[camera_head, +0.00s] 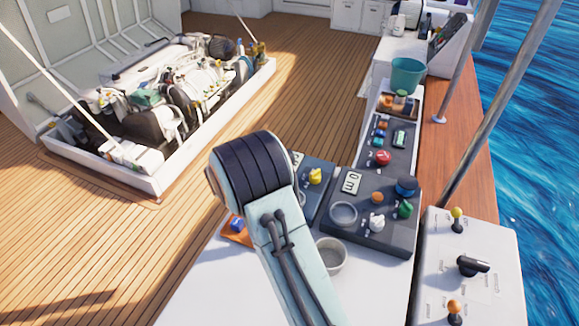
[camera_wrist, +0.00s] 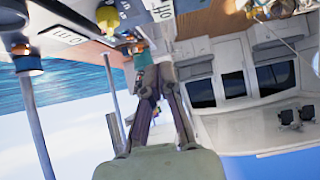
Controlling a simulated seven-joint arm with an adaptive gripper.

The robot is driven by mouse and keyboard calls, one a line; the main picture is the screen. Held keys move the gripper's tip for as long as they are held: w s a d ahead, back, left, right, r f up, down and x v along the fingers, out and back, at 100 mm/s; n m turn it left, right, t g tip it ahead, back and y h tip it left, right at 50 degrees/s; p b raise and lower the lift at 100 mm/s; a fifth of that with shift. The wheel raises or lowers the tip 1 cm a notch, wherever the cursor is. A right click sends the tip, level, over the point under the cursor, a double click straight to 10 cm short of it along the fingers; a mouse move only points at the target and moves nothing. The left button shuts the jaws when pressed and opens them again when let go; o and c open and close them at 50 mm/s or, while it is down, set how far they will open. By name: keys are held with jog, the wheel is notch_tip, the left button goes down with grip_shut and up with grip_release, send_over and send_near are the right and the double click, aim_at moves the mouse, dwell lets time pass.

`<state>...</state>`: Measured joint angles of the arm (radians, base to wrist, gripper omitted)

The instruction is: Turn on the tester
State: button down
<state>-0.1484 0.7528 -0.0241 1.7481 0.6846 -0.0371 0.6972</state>
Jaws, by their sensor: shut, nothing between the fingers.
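No label clearly marks the tester. A dark control panel (camera_head: 345,236) on the white counter has a small white display (camera_head: 351,183), a blue knob (camera_head: 406,187), a green knob (camera_head: 405,209), a white knob (camera_head: 376,222) and an orange button (camera_head: 377,197). Left of it is a second dark panel with a yellow knob (camera_head: 315,176), partly hidden by my arm. My gripper (camera_wrist: 153,72) is shut and empty in the wrist view. A yellow knob (camera_wrist: 107,17) and a white display (camera_wrist: 64,34) show above it. My arm hides the gripper in the head view.
More panels run back along the counter, one with a red button (camera_head: 382,157). A teal bucket (camera_head: 407,75) stands behind them. A white box (camera_head: 490,250) with levers is at right. An open engine hatch (camera_head: 210,138) lies left. Wooden deck around it is clear.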

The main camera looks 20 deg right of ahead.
jog(key=x, duration=0.9)
jog(key=shift+d, duration=0.1)
jog(key=f, duration=0.3)
jog(key=shift+w+d+f, duration=0.2)
jog(key=shift+w+d, duration=0.15)
jog(key=shift+w, duration=0.05)
jog(key=shift+f, duration=0.5)
jog(key=shift+w+d, duration=0.1)
jog(key=shift+d+f+g+y, duration=0.15)
jog(key=shift+f+g+y, duration=0.2)
jog(key=shift+g+y, duration=0.3)
